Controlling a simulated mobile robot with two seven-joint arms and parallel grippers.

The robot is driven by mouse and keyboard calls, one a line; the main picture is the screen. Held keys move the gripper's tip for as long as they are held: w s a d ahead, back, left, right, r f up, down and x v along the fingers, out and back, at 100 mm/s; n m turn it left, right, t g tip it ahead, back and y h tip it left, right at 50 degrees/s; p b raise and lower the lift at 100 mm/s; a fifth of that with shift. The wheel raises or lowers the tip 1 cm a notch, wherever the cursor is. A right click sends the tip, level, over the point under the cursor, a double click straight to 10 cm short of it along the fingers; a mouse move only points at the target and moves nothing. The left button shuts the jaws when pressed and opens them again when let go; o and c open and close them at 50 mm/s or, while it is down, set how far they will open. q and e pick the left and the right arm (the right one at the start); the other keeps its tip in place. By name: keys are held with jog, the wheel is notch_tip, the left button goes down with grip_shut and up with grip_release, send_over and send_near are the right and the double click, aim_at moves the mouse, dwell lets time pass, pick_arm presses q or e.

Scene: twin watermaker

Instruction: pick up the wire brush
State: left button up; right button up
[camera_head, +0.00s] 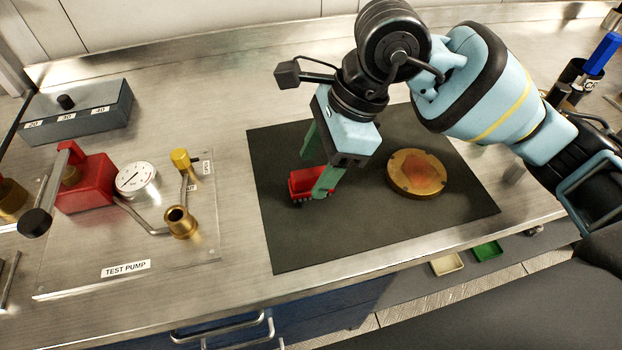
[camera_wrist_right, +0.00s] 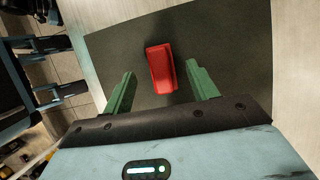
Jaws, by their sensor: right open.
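The wire brush (camera_head: 308,184) has a red body and lies on the dark mat (camera_head: 290,245). In the right wrist view the brush (camera_wrist_right: 160,68) shows its red top, between and a little beyond the fingertips. My right gripper (camera_head: 315,180) is open above the brush, with one green finger on each side of it. In the right wrist view the fingers (camera_wrist_right: 163,77) stand apart with clear gaps to the brush. One finger hides part of the brush in the head view. My left gripper is not in view.
A round brass disc with a rusty face (camera_head: 418,172) lies on the mat to the right. The test pump (camera_head: 125,215) stands on the left with its gauge and red block. A grey box (camera_head: 80,110) is behind it. The mat's front is clear.

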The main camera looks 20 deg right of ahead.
aim_at(311, 183)
jog(key=shift+x, duration=1.45)
jog(key=c, duration=1.1)
jog(key=shift+r, duration=0.1)
